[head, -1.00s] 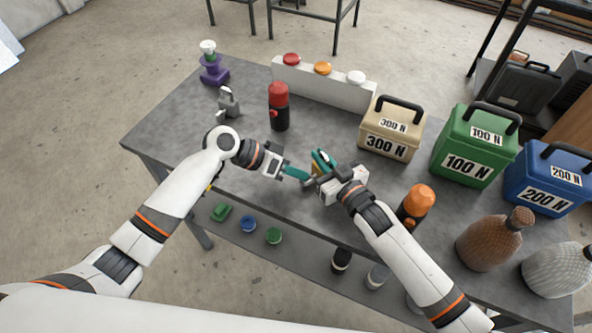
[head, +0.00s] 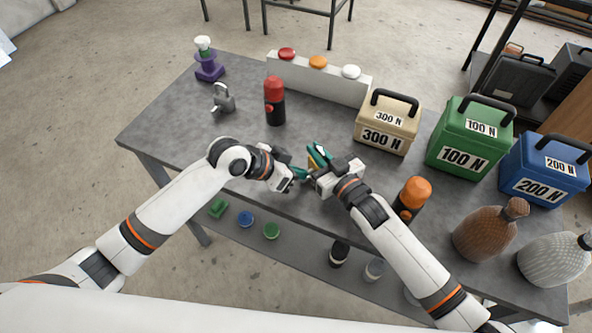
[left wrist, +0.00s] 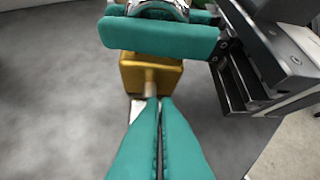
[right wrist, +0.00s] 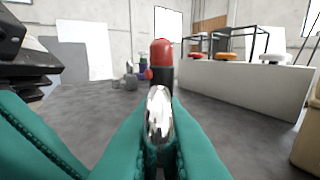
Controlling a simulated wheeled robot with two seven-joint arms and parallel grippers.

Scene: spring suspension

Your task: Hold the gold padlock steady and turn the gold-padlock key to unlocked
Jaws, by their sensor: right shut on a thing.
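The gold padlock (left wrist: 165,75) is held off the table by my right gripper (head: 318,168), whose teal fingers are shut on it. Its silver shackle (right wrist: 159,115) shows between those fingers in the right wrist view. My left gripper (left wrist: 152,100) points at the padlock's lower face. Its teal fingers are almost together, with a thin dark gap. A pale stem and a silver piece, likely the gold-padlock key (left wrist: 136,108), show at the fingertips. I cannot tell whether the key is gripped. In the head view the padlock is mostly hidden by the grippers.
The 300 N box (head: 387,125) and an orange-topped bottle (head: 412,197) are to the right.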

